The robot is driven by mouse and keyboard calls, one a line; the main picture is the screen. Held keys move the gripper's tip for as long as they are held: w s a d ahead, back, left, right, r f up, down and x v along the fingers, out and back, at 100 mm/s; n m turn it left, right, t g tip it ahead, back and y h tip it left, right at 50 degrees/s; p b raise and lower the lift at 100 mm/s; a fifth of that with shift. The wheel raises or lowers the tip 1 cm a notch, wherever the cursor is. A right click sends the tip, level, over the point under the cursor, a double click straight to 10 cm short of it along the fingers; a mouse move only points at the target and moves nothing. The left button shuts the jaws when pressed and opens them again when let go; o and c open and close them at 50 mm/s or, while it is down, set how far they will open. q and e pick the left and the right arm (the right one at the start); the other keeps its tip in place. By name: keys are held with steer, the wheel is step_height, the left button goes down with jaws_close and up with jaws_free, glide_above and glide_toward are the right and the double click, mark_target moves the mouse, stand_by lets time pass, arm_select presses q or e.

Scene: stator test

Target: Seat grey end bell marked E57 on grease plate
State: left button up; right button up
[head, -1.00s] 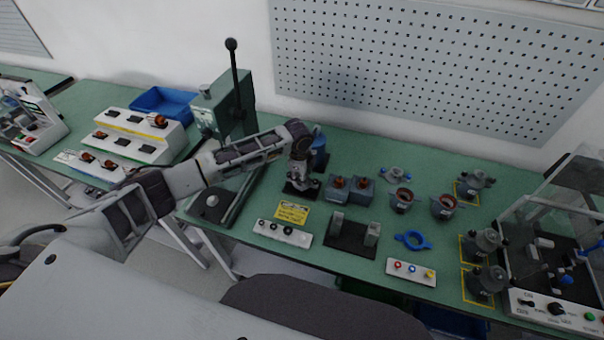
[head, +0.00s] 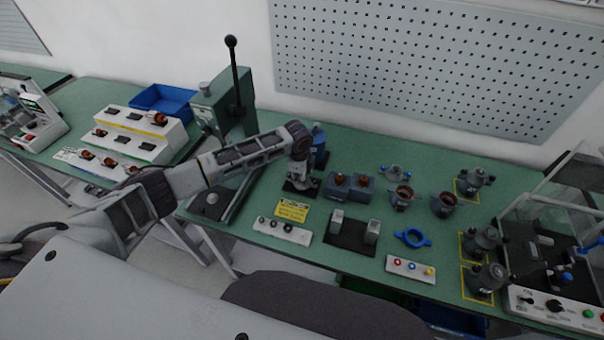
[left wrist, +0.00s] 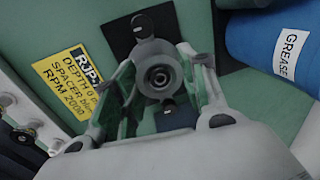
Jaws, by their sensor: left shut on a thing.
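My left gripper (head: 300,176) points down over a small black plate (head: 287,187) on the green bench; this seems to be the grease plate. In the left wrist view, the gripper (left wrist: 160,88) is shut on a grey end bell (left wrist: 160,72), round with a central bore and a lug toward the top. The black plate (left wrist: 118,42) shows behind and below the end bell. I cannot tell whether the end bell touches the plate. No E57 mark is readable. My right gripper is not in view.
A blue grease container (head: 319,138) stands close behind the gripper, labelled in the left wrist view (left wrist: 278,48). A yellow card (head: 292,210) lies in front. A green lever press (head: 226,105) stands left.

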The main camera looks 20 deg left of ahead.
arm_select(q)
steer(key=shift+f, duration=0.15)
steer(key=o, duration=1)
steer(key=shift+s+a+r, duration=0.1)
steer(key=shift+s+r, duration=0.25)
steer(key=shift+r, duration=1.6)
steer(key=shift+s+d+r, duration=0.1)
steer(key=shift+s+r, duration=0.3)
steer(key=shift+r, duration=1.6)
steer(key=shift+s+a+r, duration=0.1)
steer(key=shift+s+r, duration=0.25)
steer(key=shift+r, duration=1.6)
steer(key=shift+f, duration=0.1)
